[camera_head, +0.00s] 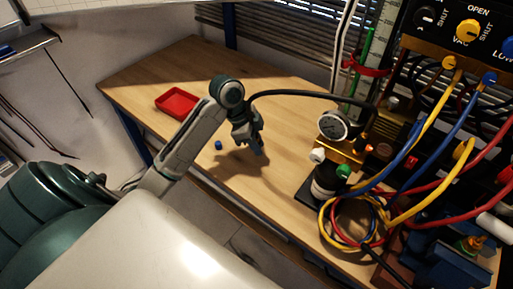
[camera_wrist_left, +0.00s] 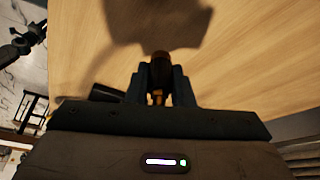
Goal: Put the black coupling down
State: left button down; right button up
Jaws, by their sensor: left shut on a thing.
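My left gripper (camera_head: 257,147) points down over the wooden bench in the head view, with its shadow on the wood beside it. In the left wrist view its two fingers (camera_wrist_left: 161,84) are shut on the black coupling (camera_wrist_left: 161,62), a dark piece with a brassy part between the fingers. A black hose (camera_head: 310,94) arcs from the gripper area to the rig at the right. The coupling is mostly hidden by the fingers in the head view. It seems held just above the wood, but I cannot tell the gap. My right gripper is in neither view.
A red tray (camera_head: 178,103) and a small blue piece (camera_head: 218,145) lie on the bench (camera_head: 275,188) left of the gripper. A round gauge (camera_head: 332,125) on a brass block, coiled coloured hoses (camera_head: 340,240) and the valve panel crowd the right. Bare wood surrounds the gripper.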

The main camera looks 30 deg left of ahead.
aim_at(257, 158)
pick_arm(q)
jog(key=shift+w+f+p, duration=0.1)
jog(key=shift+f+p, duration=0.2)
jog(key=shift+f, duration=1.5)
jog(key=c, duration=1.3)
grip_release()
jog(key=shift+f, duration=0.1)
jog(key=shift+o, duration=0.2)
jog(key=v, duration=1.2)
jog(key=shift+b, duration=0.45)
